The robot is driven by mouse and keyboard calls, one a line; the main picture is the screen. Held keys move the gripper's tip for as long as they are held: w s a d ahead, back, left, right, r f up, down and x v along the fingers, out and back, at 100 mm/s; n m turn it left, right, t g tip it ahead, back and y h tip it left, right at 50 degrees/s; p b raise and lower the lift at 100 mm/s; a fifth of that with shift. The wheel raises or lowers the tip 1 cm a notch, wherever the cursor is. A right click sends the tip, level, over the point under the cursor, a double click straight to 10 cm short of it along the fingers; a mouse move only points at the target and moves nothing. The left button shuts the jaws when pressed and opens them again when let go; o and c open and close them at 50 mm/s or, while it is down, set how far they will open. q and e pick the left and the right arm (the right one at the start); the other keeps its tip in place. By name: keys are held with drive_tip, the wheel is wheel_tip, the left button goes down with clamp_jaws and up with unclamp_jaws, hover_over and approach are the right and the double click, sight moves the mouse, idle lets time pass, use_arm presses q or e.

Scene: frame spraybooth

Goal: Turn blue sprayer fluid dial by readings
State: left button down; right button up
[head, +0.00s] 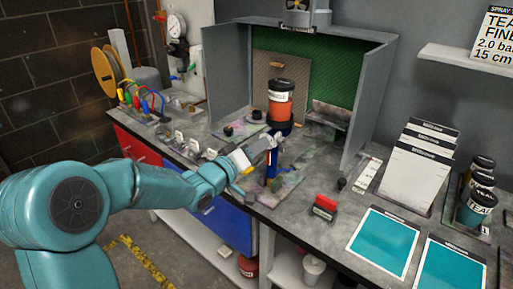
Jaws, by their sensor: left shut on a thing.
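The blue sprayer (272,168) stands on the bench in front of the spray booth, with blue, red and white parts showing. An orange cup with a black lid (281,101) stands at or just behind its upper end; I cannot tell whether they are joined. My left gripper (264,154) reaches in from the left and is shut at the sprayer's upper part. The fluid dial is too small or hidden by the gripper to make out. My right gripper is not in view.
The grey booth (220,75) with a green back surrounds the cup. Coloured hoses (146,103) lie at the left. A red-topped block (326,206), teal panels (384,242), white cards (416,178) and dark-lidded jars (476,205) occupy the right. A sign (493,40) reads 2.0 bar, 15 cm.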

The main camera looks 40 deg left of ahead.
use_arm(q)
drive_tip(key=c, duration=0.9)
unclamp_jaws()
drive_tip(key=shift+f, duration=0.1)
drive_tip(key=s, duration=0.5)
drive_tip(key=s+b, duration=0.1)
drive_tip(key=s, duration=0.5)
drive_tip(key=s+a, duration=0.1)
drive_tip(key=s, duration=0.4)
drive_tip(key=shift+s+a, duration=0.1)
drive_tip(key=shift+s, duration=0.1)
